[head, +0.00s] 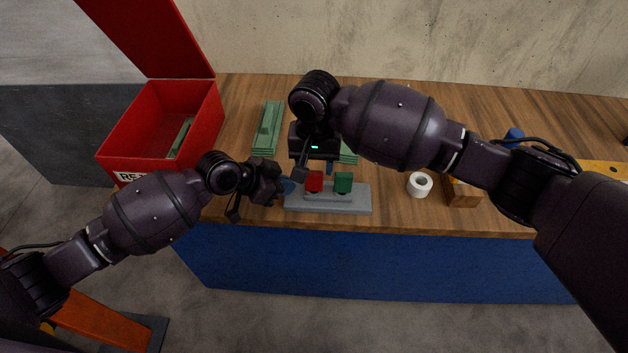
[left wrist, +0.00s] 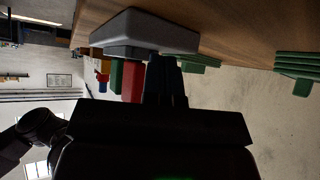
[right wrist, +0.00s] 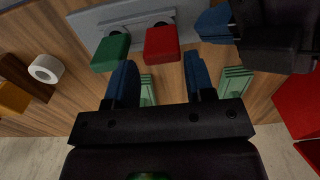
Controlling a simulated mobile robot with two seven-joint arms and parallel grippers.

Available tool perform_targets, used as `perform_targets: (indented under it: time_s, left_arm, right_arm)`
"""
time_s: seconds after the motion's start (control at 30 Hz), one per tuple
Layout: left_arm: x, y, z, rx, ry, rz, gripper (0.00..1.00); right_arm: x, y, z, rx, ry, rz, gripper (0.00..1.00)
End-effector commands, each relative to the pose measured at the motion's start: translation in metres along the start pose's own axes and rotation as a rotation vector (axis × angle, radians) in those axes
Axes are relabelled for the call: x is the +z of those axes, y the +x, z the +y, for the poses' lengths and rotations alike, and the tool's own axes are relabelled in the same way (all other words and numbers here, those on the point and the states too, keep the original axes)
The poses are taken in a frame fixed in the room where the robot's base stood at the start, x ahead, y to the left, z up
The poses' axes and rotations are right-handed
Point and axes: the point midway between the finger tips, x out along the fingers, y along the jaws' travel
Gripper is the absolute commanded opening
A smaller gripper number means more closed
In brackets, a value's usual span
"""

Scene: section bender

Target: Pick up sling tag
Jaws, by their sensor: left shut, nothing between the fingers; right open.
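A red block (head: 314,181) and a green block (head: 343,183) stand on a grey base (head: 330,205) near the table's front edge. No label is readable, so I cannot tell which thing is the sling tag. My right gripper (right wrist: 160,80) is open and empty, pointing down just behind the blocks; the red block (right wrist: 162,44) and green block (right wrist: 111,52) appear beyond its blue fingers. My left gripper (head: 287,186) is shut and empty at the base's left end, beside the red block. In the left wrist view, the red block (left wrist: 131,80) is close to its fingers.
Green folded strips (head: 267,128) lie behind on the table; more are partly hidden by my right arm. An open red box (head: 120,150) stands left. A white roll (head: 419,185), a wooden block (head: 463,193) and a blue item (head: 514,134) are right.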

Motion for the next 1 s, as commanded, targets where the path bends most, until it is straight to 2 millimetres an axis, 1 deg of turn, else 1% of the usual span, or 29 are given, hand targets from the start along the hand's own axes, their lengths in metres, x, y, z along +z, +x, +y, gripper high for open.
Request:
perform_targets:
  time_s: [0.13, 0.3, 0.4, 0.53, 0.73, 0.77, 0.93, 1.0]
  left_arm:
    - [0.002, 0.000, 0.000, 0.001, -0.001, -0.004, 0.00]
    - [0.002, 0.001, 0.000, 0.001, -0.001, -0.004, 0.00]
    - [0.002, 0.001, 0.000, 0.001, -0.001, -0.004, 0.00]
    - [0.002, 0.001, 0.000, 0.001, -0.001, -0.004, 0.00]
    - [0.002, 0.001, 0.000, 0.001, -0.001, -0.004, 0.00]
    - [0.002, 0.001, 0.000, 0.001, -0.001, -0.004, 0.00]
    - [0.002, 0.001, 0.000, 0.001, -0.001, -0.004, 0.00]
    - [0.002, 0.001, 0.000, 0.001, -0.001, -0.004, 0.00]
  right_arm:
    - [0.000, 0.012, -0.001, 0.001, 0.000, -0.001, 0.49]
    - [-0.002, 0.036, -0.001, 0.001, 0.000, -0.001, 0.49]
    - [-0.002, 0.047, -0.002, 0.000, 0.000, -0.001, 0.49]
    - [-0.002, 0.053, -0.002, 0.000, -0.001, 0.000, 0.49]
    - [-0.002, 0.053, -0.002, -0.001, -0.001, 0.000, 0.49]
    - [-0.002, 0.053, -0.002, -0.001, -0.001, 0.000, 0.46]
    - [-0.002, 0.053, -0.002, -0.001, -0.001, 0.000, 0.20]
    - [-0.002, 0.053, -0.002, -0.001, -0.001, 0.001, 0.20]
